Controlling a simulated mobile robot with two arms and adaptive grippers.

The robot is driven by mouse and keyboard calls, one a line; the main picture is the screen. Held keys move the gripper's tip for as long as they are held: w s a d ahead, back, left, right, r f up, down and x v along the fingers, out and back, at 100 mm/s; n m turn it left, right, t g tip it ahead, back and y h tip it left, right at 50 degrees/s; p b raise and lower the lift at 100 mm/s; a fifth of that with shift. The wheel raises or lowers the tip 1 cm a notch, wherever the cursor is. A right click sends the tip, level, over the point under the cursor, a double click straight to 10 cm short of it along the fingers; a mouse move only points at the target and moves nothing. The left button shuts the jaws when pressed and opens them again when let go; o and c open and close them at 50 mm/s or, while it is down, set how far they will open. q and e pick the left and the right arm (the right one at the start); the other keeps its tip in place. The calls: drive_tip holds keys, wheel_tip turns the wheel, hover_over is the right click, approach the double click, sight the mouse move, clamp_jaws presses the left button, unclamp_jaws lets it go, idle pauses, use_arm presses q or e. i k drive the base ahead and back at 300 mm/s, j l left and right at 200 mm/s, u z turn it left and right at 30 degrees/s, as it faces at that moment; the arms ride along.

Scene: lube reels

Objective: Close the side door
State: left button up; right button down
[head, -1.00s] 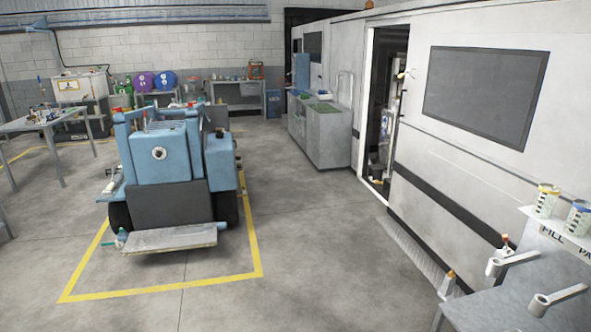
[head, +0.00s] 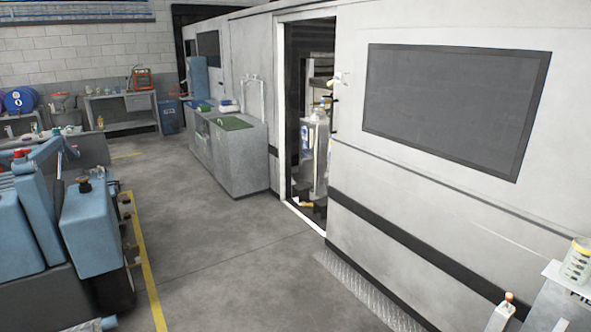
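The side door opening (head: 309,120) is in the white wall right of centre in the head view. It stands open, and equipment shows inside. A large pale panel with a dark window (head: 453,105) is to the right of the opening; I cannot tell whether it is the sliding door itself. A small handle-like fitting (head: 341,79) sits at the right edge of the opening. Neither of my grippers is in view.
A blue machine (head: 85,225) stands at left beside a yellow floor line. A grey cabinet with a green top (head: 233,160) stands against the wall left of the opening. A metal step (head: 365,292) runs along the wall's foot. The floor between is clear.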

sight(460, 131)
drive_tip(key=i+z, duration=0.15)
drive_tip(key=i, duration=0.75)
drive_tip(key=i+z, duration=0.1)
drive_tip(key=i, duration=0.8)
drive_tip(key=i+j+z, duration=0.15)
drive_tip(key=i, duration=0.8)
